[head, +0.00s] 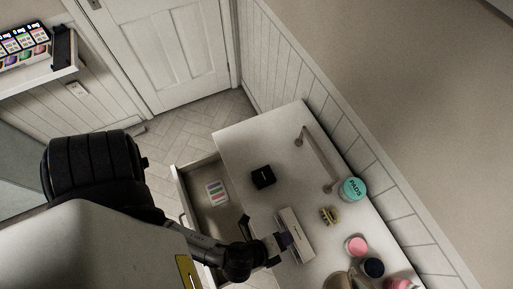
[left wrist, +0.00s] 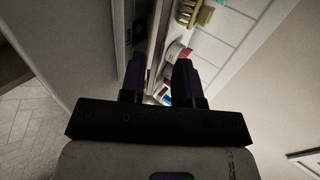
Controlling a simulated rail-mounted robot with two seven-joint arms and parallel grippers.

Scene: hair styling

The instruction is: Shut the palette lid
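The palette (head: 297,236) is a pale, box-like piece on the white table, with a long light panel facing up and a darker strip along its left side. I cannot tell how far its lid is raised. My left gripper (head: 279,243) is at the palette's left side, with its dark fingertips close against it. In the left wrist view my left gripper (left wrist: 159,78) has its two fingers apart, with a pale edge of the palette (left wrist: 156,42) running ahead of and between them. Whether they touch it is unclear. My right gripper is in neither view.
An open drawer (head: 184,196) juts out left.

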